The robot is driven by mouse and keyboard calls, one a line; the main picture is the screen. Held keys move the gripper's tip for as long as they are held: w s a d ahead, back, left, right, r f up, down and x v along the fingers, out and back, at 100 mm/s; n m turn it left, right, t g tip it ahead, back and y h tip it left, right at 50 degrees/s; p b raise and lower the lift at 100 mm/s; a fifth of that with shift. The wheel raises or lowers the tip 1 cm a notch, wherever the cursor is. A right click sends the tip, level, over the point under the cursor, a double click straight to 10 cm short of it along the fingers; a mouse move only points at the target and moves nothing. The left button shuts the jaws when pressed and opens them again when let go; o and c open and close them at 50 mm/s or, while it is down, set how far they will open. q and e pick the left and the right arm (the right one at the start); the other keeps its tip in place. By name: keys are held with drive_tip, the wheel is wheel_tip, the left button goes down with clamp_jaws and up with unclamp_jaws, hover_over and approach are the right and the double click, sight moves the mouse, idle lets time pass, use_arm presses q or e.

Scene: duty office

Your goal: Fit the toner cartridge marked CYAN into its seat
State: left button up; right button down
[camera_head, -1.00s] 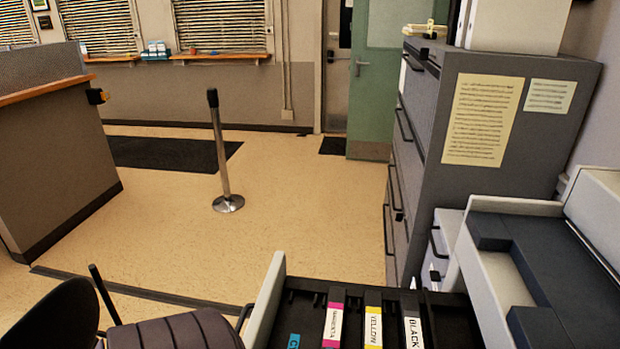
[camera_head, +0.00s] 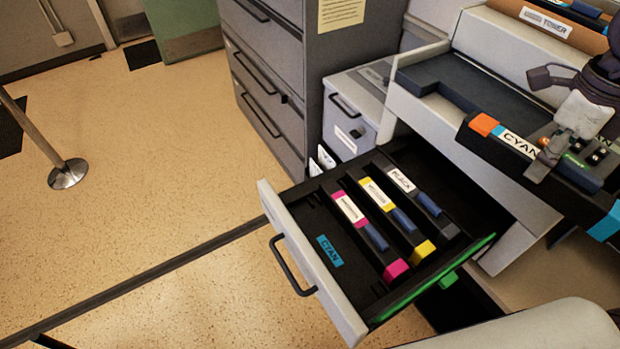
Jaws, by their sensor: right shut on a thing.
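The toner cartridge marked CYAN (camera_head: 518,143) is a long dark bar with a white label, an orange end and a cyan end. It shows at the right in the head view. My right gripper (camera_head: 562,152) is shut on its middle and holds it up, to the right of and apart from the open drawer. The cyan seat (camera_head: 329,251) is the empty slot at the drawer's left side, with a cyan CYAN tag on its floor. My left gripper is not in view.
The pulled-out drawer (camera_head: 286,214) holds a magenta cartridge (camera_head: 350,207), a yellow cartridge (camera_head: 379,196) and a black cartridge (camera_head: 402,181) in parallel slots. The printer body (camera_head: 480,45) rises behind it. A grey filing cabinet (camera_head: 268,77) stands beyond.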

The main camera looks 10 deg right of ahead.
drive_tip(key=w+a+f+m+p, duration=0.2)
drive_tip(key=w+a+f+p, duration=0.45)
drive_tip(key=a+f, duration=0.45)
use_arm(q)
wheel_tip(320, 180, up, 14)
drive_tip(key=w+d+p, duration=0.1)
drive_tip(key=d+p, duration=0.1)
drive_tip(key=p, duration=0.4)
use_arm(e)
drive_tip(key=a, duration=1.9)
drive_tip(key=shift+a+f+b, duration=0.1)
drive_tip(key=shift+f+b, duration=2.9)
drive_tip(key=shift+f, duration=2.1)
use_arm(q)
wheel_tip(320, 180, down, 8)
drive_tip(key=b, duration=0.2)
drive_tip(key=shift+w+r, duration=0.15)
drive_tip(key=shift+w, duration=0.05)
use_arm(e)
drive_tip(key=shift+f, duration=1.2)
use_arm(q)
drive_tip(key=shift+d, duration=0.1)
use_arm(e)
drive_tip(key=c, duration=0.6)
unclamp_jaws()
drive_tip(key=shift+s, duration=0.1)
